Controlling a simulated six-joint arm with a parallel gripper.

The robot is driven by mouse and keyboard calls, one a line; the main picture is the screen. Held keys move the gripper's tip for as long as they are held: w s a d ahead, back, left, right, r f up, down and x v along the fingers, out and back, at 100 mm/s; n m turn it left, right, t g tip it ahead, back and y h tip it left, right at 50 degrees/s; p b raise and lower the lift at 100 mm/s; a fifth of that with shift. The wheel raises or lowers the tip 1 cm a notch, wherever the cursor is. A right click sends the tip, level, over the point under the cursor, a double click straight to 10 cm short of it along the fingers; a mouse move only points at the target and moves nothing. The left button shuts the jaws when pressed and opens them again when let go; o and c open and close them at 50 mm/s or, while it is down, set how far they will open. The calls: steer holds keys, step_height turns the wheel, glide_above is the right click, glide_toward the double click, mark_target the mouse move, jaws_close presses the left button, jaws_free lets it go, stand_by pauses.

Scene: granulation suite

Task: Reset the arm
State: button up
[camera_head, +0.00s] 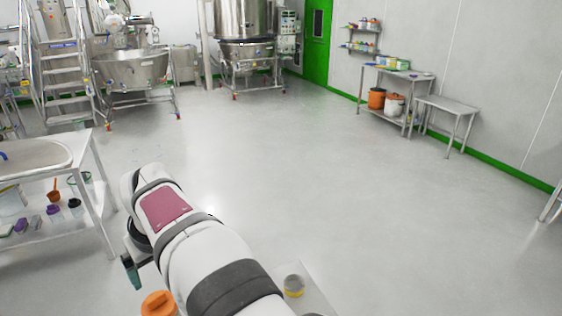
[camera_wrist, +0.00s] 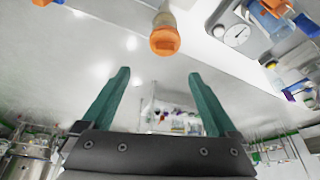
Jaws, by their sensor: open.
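My arm reaches across the lower left of the head view. My gripper (camera_head: 131,272) shows there only as a small teal finger tip beside the arm. In the wrist view my gripper (camera_wrist: 157,88) has two teal fingers spread wide apart, with nothing between them. An orange-capped container (camera_wrist: 165,38) is beyond the fingertips at the top of the wrist view, apart from them. An orange-capped thing (camera_head: 158,303) also shows beside my arm at the bottom of the head view.
A steel table (camera_head: 98,190) with a lower shelf of small items stands left of my arm. A yellow-banded jar (camera_head: 294,285) is just right of the arm. A dial scale (camera_wrist: 236,36) shows in the wrist view. The middle floor (camera_head: 330,160) is clear.

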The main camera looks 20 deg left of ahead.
steer(key=w+d+r+m+h, duration=0.1)
steer(key=w+d+m, duration=0.1)
steer(key=d, duration=0.5)
steer(key=w+d+r+m, duration=0.1)
steer(key=d+m, duration=0.2)
steer(key=d, duration=0.5)
steer(key=s+d+f+m+h, duration=0.1)
steer(key=s+d+m, duration=0.2)
steer(key=d, duration=0.5)
steer(key=s+d+f+m, duration=0.1)
steer(key=s+d+m, duration=0.15)
steer(key=d, duration=0.65)
steer(key=s+d+f+m+g, duration=0.2)
steer(key=s+d+f+m, duration=0.3)
steer(key=s+d+m, duration=0.3)
steer(key=s+d, duration=0.1)
steer(key=s, duration=0.3)
